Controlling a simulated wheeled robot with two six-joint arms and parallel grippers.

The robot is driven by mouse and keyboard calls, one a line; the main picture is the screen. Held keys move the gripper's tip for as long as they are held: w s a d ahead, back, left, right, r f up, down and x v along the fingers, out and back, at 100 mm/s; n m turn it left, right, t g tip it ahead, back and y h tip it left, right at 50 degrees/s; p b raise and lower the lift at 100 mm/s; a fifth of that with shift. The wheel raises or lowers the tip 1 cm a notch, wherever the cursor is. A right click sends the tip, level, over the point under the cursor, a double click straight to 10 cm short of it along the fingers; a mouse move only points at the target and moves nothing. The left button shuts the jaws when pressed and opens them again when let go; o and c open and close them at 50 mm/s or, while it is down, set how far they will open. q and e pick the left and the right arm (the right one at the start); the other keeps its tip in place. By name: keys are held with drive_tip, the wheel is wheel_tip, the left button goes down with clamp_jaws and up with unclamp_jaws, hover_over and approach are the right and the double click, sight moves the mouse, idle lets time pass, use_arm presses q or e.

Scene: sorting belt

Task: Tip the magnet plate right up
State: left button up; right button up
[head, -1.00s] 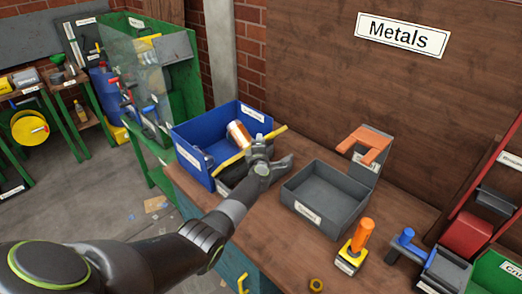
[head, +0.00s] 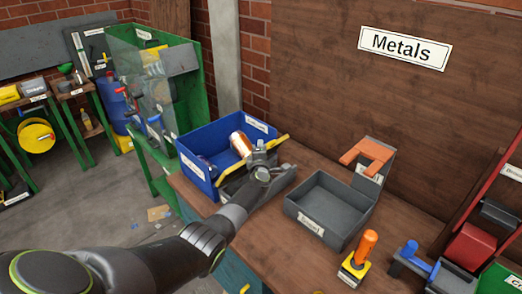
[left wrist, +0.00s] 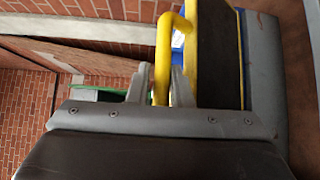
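The magnet plate (head: 279,141) shows in the head view as a dark plate with a yellow edge, tilted beside the blue bin and partly hidden behind my left gripper (head: 259,156). In the left wrist view its dark face and yellow edge (left wrist: 217,55) stand at the right. A bent yellow bar handle (left wrist: 163,55) runs between the two fingers of my left gripper (left wrist: 161,85). The fingers are close on both sides of the bar and look shut on it. My right gripper is not in view.
The blue bin (head: 197,163) holds a copper-coloured cylinder (head: 240,145). An empty grey tray (head: 291,209) stands to the right. Farther right are an orange fork-shaped piece (head: 367,154), an orange-handled tool (head: 364,246) and a blue-handled device (head: 418,262). Bare bench shows between them.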

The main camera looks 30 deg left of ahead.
use_arm(q)
drive_tip(key=o, duration=0.4)
drive_tip(key=shift+w+a+r, duration=0.1)
drive_tip(key=shift+a+r, duration=0.05)
drive_tip(key=shift+r, duration=0.05)
drive_tip(key=shift+c, duration=0.2)
drive_tip(key=shift+f, duration=0.15)
drive_tip(key=shift+s+d+p, duration=0.25)
drive_tip(key=shift+s+p, duration=0.1)
drive_tip(key=shift+s, duration=0.05)
drive_tip(key=f+p+v, duration=0.1)
drive_tip(key=p+v, duration=0.3)
drive_tip(key=v, duration=1.2)
drive_tip(key=shift+s+r, duration=0.25)
drive_tip(key=shift+r, duration=0.25)
